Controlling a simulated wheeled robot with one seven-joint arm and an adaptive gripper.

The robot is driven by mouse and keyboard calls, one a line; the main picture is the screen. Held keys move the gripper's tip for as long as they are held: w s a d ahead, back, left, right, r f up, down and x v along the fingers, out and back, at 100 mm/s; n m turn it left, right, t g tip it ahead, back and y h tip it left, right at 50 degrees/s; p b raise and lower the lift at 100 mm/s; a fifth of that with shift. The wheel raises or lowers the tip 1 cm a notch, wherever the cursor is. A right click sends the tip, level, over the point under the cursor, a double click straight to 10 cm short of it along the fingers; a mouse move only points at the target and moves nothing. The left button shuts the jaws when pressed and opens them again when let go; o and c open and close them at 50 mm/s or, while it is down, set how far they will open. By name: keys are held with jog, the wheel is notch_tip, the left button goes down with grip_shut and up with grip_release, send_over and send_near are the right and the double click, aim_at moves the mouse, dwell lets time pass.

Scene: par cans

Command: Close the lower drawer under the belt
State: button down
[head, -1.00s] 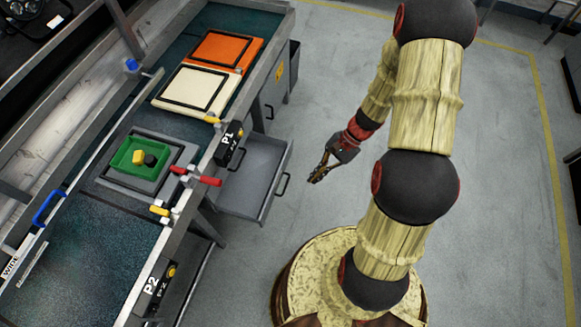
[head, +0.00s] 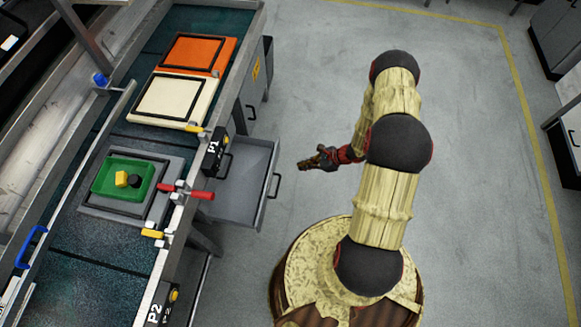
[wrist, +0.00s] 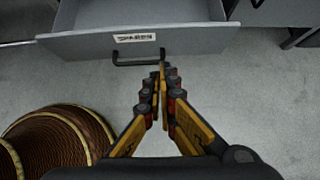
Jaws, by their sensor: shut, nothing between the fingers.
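The lower drawer (head: 238,190) is grey and stands pulled out from under the belt (head: 75,262), to the right of it in the head view. Its inside looks empty. In the wrist view its front panel (wrist: 80,46) carries a white label and a black bar handle (wrist: 122,62). My gripper (head: 303,165) is shut and empty. It is to the right of the drawer front in the head view, pointing at it, with a gap of floor between. In the wrist view the fingertips (wrist: 162,72) appear close to the right end of the handle; contact cannot be told.
On the belt are an orange panel (head: 185,50), a cream panel (head: 142,97) and a green tray (head: 104,178). A red-handled clamp (head: 200,195) sits at the belt's edge above the drawer. A grey cabinet (head: 254,95) stands beyond the drawer.

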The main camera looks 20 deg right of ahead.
jog(key=b, duration=0.3)
send_near(280, 176)
jog(key=w+a, duration=0.3)
jog(key=w+a+b, duration=0.1)
jog(key=a, duration=0.1)
jog(key=shift+a, duration=0.2)
jog(key=shift+w+a, duration=0.1)
